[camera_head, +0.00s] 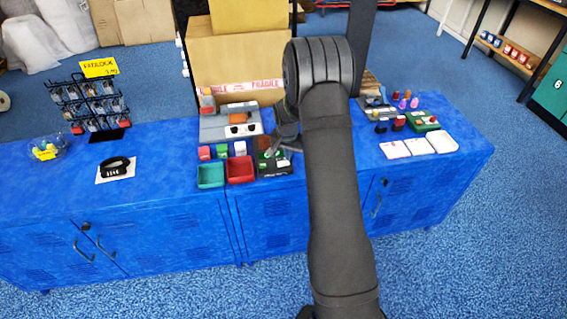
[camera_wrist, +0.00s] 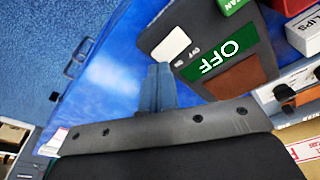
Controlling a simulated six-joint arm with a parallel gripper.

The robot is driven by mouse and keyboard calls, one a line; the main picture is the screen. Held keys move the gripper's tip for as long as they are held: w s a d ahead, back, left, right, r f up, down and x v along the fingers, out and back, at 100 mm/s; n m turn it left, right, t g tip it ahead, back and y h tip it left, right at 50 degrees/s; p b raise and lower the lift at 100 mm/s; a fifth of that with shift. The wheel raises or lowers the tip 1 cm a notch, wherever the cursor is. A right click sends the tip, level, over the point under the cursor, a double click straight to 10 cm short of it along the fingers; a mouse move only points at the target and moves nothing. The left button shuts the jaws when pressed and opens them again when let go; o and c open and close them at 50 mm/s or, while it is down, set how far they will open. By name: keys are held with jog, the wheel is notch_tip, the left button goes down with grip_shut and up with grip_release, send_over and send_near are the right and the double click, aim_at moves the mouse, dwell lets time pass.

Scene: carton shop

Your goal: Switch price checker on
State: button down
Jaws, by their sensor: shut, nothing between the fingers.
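The price checker (camera_wrist: 205,30) is a dark panel in the wrist view. Its green display (camera_wrist: 222,60) reads OFF, upside down in this view. A white switch piece (camera_wrist: 171,45) sits at its edge, with small ON and OFF lettering beside it. A brown patch lies below the display. My gripper (camera_wrist: 157,72) is shut and empty, its tips close to the white switch piece; I cannot tell whether they touch. In the head view the dark device (camera_head: 278,168) is on the blue counter, partly hidden by my gripper (camera_head: 272,153).
Red (camera_head: 241,170) and teal (camera_head: 210,175) trays stand left of the device. A padlock rack (camera_head: 92,105) stands left. The counter's left front is mostly clear.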

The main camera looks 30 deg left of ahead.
jog(key=shift+f, duration=0.6)
jog(key=shift+r, duration=3.55)
jog(key=shift+f, duration=3.55)
jog(key=shift+r, duration=0.15)
